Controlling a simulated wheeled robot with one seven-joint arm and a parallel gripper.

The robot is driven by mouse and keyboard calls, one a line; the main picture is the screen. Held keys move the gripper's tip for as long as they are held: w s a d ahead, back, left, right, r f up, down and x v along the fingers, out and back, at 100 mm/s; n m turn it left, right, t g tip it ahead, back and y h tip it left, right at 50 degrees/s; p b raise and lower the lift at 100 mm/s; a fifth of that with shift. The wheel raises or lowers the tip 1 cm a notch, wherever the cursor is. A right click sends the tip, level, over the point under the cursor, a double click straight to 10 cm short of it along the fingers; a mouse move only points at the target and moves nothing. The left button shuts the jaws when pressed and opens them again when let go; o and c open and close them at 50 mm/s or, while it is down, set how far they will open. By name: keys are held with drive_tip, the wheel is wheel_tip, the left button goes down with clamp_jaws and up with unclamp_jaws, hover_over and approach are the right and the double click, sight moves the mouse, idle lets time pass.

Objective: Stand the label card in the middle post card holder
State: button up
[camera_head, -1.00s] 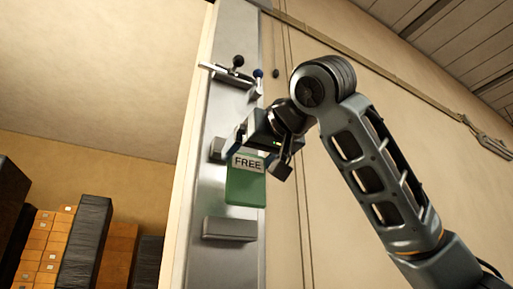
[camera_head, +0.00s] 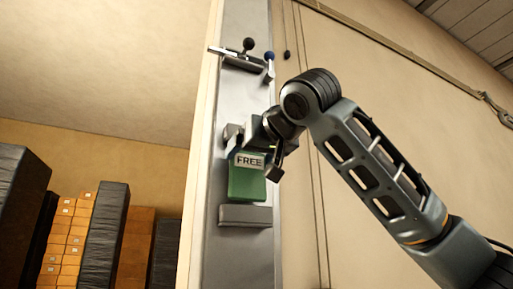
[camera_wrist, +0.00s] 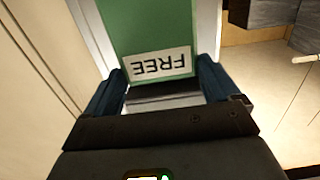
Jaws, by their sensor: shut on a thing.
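The green label card (camera_head: 247,184), marked FREE, is upright in front of the grey metal post (camera_head: 247,256). My gripper (camera_head: 258,150) is shut on the card's upper part. In the wrist view the card (camera_wrist: 150,28) sits between my two blue fingers (camera_wrist: 160,68), its lettering upside down. A grey ledge-like holder (camera_head: 245,216) is on the post just below the card's bottom edge. Whether the card touches or enters it I cannot tell. Another grey block (camera_head: 232,131) is on the post beside my gripper, partly hidden.
A latch-like fitting with black and blue knobs (camera_head: 248,45) is higher on the post. A beige wall panel (camera_head: 345,235) is to the right. Stacked orange boxes (camera_head: 75,235) and dark wrapped stacks (camera_head: 107,230) stand at the lower left.

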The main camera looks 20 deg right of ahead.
sight(250, 172)
drive_tip(key=shift+w+f, duration=0.1)
drive_tip(key=shift+w, duration=0.5)
drive_tip(key=shift+s+f+b, duration=0.1)
drive_tip(key=shift+f+b, duration=1.1)
drive_tip(key=shift+f, duration=0.55)
drive_tip(key=o, duration=0.8)
drive_tip(key=shift+c, duration=0.2)
drive_tip(key=s+b, duration=0.1)
drive_tip(key=s, duration=0.6)
drive_tip(key=shift+s+r, duration=0.2)
drive_tip(key=shift+s, duration=0.2)
